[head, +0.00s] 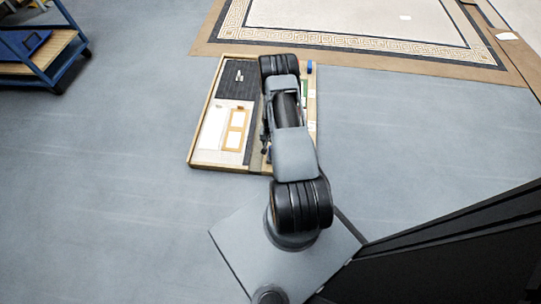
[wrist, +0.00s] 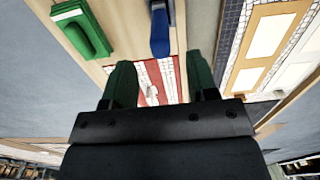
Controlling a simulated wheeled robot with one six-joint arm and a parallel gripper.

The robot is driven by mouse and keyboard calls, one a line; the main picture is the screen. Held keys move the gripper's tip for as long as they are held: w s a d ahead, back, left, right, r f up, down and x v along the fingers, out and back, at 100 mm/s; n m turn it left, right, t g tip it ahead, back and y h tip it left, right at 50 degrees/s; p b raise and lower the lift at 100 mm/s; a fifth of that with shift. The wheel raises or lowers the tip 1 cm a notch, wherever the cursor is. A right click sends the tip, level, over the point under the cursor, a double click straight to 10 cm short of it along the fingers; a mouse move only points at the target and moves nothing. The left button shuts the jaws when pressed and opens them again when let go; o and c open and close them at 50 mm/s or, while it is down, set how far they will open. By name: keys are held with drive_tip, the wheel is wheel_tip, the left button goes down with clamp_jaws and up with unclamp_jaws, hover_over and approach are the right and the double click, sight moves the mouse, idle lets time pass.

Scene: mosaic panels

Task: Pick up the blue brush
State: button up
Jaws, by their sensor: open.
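The blue brush (wrist: 160,34) shows at the top middle of the wrist view, lying on a light wooden surface. Its upper end is greyish and cut off by the frame edge. My gripper (wrist: 160,82) is open, with its two green fingers apart and nothing between them. The brush lies ahead of the fingertips, roughly in line with the gap, and apart from them. In the head view my arm covers the middle of the panel, and the brush cannot be made out for sure.
A green block-like tool (wrist: 84,30) lies left of the brush. Red and white mosaic stripes (wrist: 152,88) show between the fingers. The framed panel (head: 193,144) rests on the grey floor; a small blue thing (head: 310,67) is at its far right. A blue cart (head: 40,52) stands far left.

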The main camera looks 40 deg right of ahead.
drive_tip(key=shift+a+f+b, duration=0.1)
drive_tip(key=shift+f+b, duration=1.4)
drive_tip(key=shift+f, duration=1.75)
drive_tip(key=shift+r, duration=0.1)
clamp_jaws()
